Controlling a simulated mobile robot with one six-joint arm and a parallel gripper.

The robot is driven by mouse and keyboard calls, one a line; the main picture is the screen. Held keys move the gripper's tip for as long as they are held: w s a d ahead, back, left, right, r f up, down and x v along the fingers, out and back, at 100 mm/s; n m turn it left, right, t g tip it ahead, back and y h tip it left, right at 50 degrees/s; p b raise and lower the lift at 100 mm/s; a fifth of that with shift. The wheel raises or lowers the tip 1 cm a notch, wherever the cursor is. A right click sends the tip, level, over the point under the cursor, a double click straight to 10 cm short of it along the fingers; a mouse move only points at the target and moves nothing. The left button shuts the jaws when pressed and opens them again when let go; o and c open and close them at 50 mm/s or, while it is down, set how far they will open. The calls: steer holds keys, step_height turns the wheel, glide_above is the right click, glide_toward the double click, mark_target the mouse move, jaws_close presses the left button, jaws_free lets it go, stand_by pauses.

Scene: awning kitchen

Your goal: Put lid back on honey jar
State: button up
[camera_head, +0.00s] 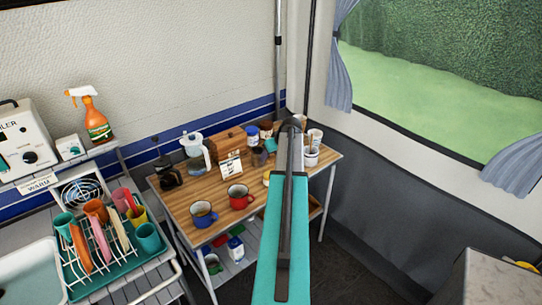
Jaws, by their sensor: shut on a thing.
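A small yellowish thing (267,178) stands near the right end of the wooden table, partly hidden behind my arm. It may be the honey jar, but it is too small and covered to be sure. I cannot make out the lid. My teal and dark grey arm reaches up from the bottom of the view over the right part of the table. Its far end is among the jars and cups at the back right corner. My gripper's fingers are not visible; the arm hides that area.
The wooden table (217,200) holds a blue mug (203,215), a red mug (240,197), a glass coffee pot (194,153), a wooden box (226,143) and several jars and cups at the back right. A dish rack (108,250) stands at left. Walls close off the corner.

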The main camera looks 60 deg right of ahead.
steer(key=shift+f, duration=0.2)
steer(key=shift+f+b, duration=1.4)
steer(key=shift+f, duration=1.6)
steer(key=shift+b, duration=0.5)
steer(key=shift+f+b, duration=0.2)
steer(key=shift+b, duration=0.35)
stand_by(1.5)
stand_by(0.5)
steer(key=o, duration=1.6)
steer(key=shift+r, duration=0.2)
